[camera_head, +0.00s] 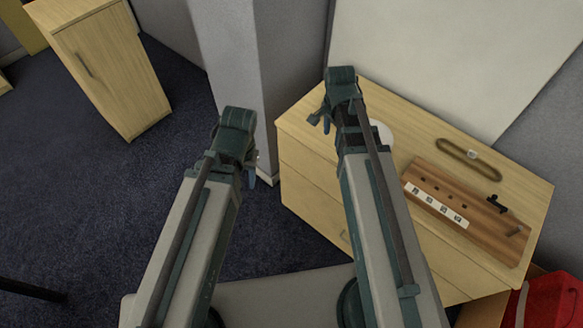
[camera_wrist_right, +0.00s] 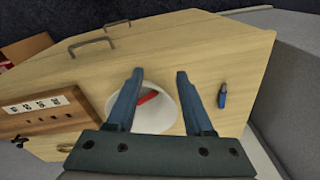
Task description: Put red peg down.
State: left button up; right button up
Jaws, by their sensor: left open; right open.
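The red peg (camera_wrist_right: 148,97) lies in a round white dish (camera_wrist_right: 165,110) on the wooden cabinet top, seen in the right wrist view. My right gripper (camera_wrist_right: 158,73) is open above the dish, with the peg showing between its fingers, near the left one; it does not grip it. In the head view my right arm hides the peg and most of the white dish (camera_head: 381,133). A wooden board (camera_head: 480,222) with a row of holes and a white label strip (camera_head: 436,204) lies to the right. My left gripper (camera_head: 252,175) is open and empty, left of the cabinet.
A small blue object (camera_wrist_right: 222,95) appears right of the dish in the right wrist view. An oval brown ring (camera_head: 468,158) lies behind the board, and a small black item (camera_head: 496,203) sits on the board. A red item (camera_head: 555,300) in a box is at lower right.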

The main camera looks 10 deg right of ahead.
jog(key=s+a+n+g, duration=0.1)
jog(key=s+a+n, duration=1)
jog(key=a+n, duration=0.4)
jog(key=shift+s+a+n+h, duration=0.2)
jog(key=shift+s+n+h, duration=0.15)
jog(key=shift+n, duration=0.65)
